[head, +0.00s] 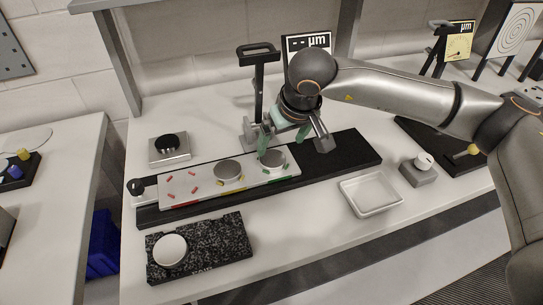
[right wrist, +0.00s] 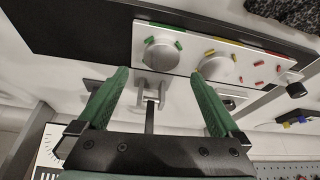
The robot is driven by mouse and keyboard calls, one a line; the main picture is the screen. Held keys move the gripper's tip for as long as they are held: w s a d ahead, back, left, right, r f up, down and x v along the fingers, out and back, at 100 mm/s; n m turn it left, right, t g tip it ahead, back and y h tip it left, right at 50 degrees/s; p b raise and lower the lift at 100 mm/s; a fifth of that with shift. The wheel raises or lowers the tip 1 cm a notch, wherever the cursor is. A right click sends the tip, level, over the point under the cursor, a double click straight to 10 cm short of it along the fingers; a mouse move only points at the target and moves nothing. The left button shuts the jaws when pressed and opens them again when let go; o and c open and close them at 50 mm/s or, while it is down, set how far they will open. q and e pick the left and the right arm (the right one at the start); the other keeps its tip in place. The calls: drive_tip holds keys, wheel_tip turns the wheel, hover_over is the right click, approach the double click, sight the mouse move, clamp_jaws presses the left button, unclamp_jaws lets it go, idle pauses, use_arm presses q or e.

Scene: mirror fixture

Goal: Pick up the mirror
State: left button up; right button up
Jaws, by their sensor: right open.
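My right gripper (head: 284,142) is open, its green fingers spread and pointing down above the right end of the white plate (head: 200,185). It shows empty in the right wrist view (right wrist: 161,78). Just beyond its fingertips is a round silvery disc (right wrist: 161,56), beside green pegs; the same disc appears in the head view (head: 273,159). A second disc (head: 228,170) sits to its left, also in the right wrist view (right wrist: 218,68). A pale round disc (head: 170,250) lies on a speckled black block (head: 220,245) in front. I cannot tell which disc is the mirror. My left gripper is not visible.
The white plate with coloured pegs lies on a long black rail (head: 345,155). A black-handled stand (head: 259,85) rises behind it. A white tray (head: 370,194) and a grey knob block (head: 419,170) stand at right. A small metal block (head: 170,152) is at left.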

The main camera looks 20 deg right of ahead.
sight(273, 158)
drive_tip(key=shift+x, duration=1.15)
drive_tip(key=shift+w+a+f+p, duration=0.15)
drive_tip(key=shift+w+f+p, duration=0.15)
drive_tip(key=shift+f, duration=0.25)
drive_tip(key=x, duration=0.4)
drive_tip(key=shift+w+f+p, duration=0.1)
drive_tip(key=shift+f+p, duration=0.05)
drive_tip(key=shift+p, duration=0.25)
drive_tip(key=shift+c, duration=0.2)
drive_tip(key=c, duration=1.3)
drive_tip(key=shift+r, duration=0.2)
